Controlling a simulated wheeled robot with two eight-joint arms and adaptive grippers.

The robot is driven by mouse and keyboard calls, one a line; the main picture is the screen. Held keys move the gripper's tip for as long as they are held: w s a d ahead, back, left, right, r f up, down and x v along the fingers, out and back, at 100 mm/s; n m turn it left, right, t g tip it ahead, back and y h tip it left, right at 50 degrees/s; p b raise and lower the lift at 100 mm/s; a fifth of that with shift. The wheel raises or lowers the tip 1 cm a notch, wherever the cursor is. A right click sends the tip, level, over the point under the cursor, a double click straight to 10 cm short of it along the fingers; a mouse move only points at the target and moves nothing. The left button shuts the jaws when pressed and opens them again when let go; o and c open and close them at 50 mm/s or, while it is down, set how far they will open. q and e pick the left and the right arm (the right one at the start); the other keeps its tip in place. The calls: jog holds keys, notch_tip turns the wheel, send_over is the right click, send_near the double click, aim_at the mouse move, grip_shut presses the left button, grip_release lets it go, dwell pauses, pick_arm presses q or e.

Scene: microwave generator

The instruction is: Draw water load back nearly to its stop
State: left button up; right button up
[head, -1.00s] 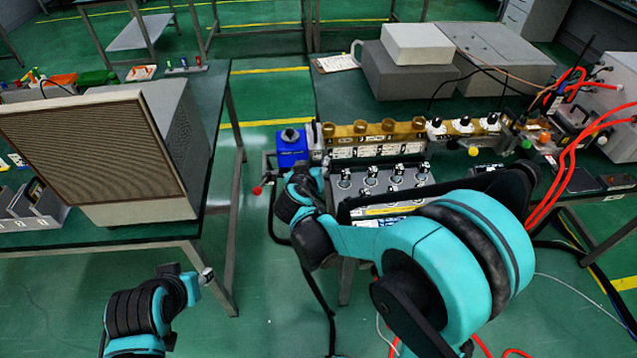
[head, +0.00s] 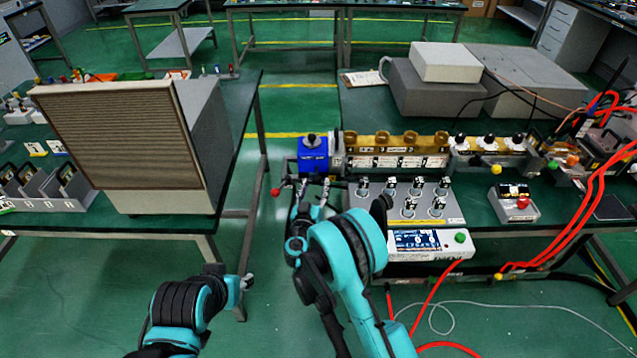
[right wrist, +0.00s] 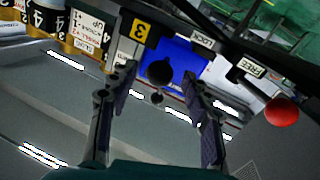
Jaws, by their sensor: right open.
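The blue block, which I take for the water load (head: 313,155), sits at the left end of the brass waveguide row (head: 395,143); its blue face also shows in the right wrist view (right wrist: 178,68). My right gripper (head: 316,184) is just below and in front of it. In the right wrist view my right gripper (right wrist: 160,82) is open, with a dark round knob (right wrist: 160,72) seen between its fingers; contact cannot be told. A red ball lever end (right wrist: 281,111) is beside the FREE label, and a LOCK label is nearby. My left gripper (head: 245,282) is low at the left; its jaws are too small to read.
A control box with several knobs (head: 440,215) and a display (head: 416,239) stands right of my right arm. Red cables (head: 575,200) run along the right. A large grilled box (head: 120,145) stands on the left table. A floor gap separates the tables.

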aim_at(315, 160)
jog(key=shift+w+d+b, duration=0.15)
jog(key=shift+w, duration=0.6)
jog(key=shift+w+d+b, duration=0.15)
jog(key=shift+w, duration=0.6)
grip_shut()
